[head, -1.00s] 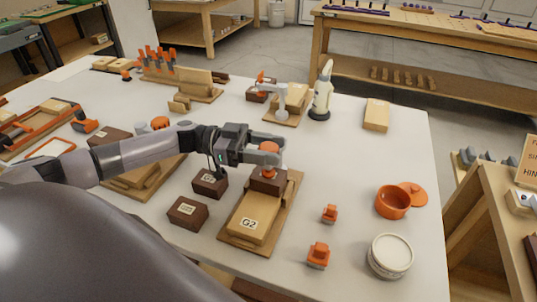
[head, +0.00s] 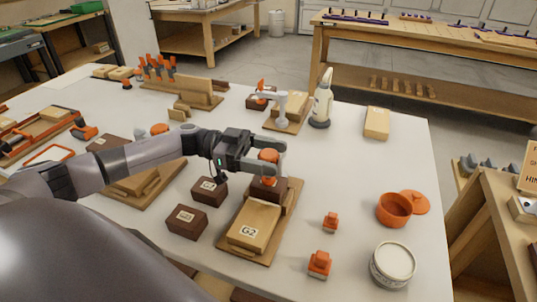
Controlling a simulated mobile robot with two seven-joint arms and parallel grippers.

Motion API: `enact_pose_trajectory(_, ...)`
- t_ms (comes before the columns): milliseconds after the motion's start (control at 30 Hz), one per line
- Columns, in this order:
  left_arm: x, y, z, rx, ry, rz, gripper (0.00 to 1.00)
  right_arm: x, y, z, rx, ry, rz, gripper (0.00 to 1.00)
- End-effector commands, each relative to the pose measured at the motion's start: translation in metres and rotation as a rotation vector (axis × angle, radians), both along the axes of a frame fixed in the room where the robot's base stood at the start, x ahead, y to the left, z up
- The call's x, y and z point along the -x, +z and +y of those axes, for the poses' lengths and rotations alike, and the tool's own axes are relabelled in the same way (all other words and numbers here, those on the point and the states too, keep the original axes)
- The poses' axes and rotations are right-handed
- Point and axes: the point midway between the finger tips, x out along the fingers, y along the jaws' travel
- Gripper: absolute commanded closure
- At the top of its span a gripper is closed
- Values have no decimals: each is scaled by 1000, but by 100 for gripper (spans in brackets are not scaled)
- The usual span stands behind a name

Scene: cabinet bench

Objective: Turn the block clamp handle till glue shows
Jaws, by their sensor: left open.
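The block clamp stands on a wooden board (head: 293,200). It has a pale block labelled G2 (head: 254,224) and a dark brown block (head: 266,190) behind it. An orange round handle (head: 268,156) sits on top of the dark block. My left gripper (head: 272,157) is open, with its fingers on either side of the orange handle; whether they touch it I cannot tell. The fingers partly hide the handle. I see no glue at the visible edges of the G2 block. My right gripper is not in view.
Two dark labelled blocks (head: 187,221) lie left of the clamp board. Small orange clamps (head: 319,264), a round white-lidded tin (head: 392,264) and an orange pot (head: 393,209) stand to the right. A glue bottle (head: 321,100) stands behind. The table's right middle is clear.

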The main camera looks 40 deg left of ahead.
Motion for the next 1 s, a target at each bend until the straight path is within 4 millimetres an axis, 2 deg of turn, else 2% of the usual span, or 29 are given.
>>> enact_pose_trajectory(133,0,5,0,-1,0,-1,29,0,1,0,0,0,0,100)
enact_pose_trajectory(267,0,23,1,-2,1,-4,29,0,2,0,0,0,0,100)
enact_pose_trajectory(800,0,154,0,-2,0,-6,29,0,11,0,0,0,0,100)
enact_pose_trajectory(1000,0,187,0,0,0,-3,29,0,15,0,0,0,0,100)
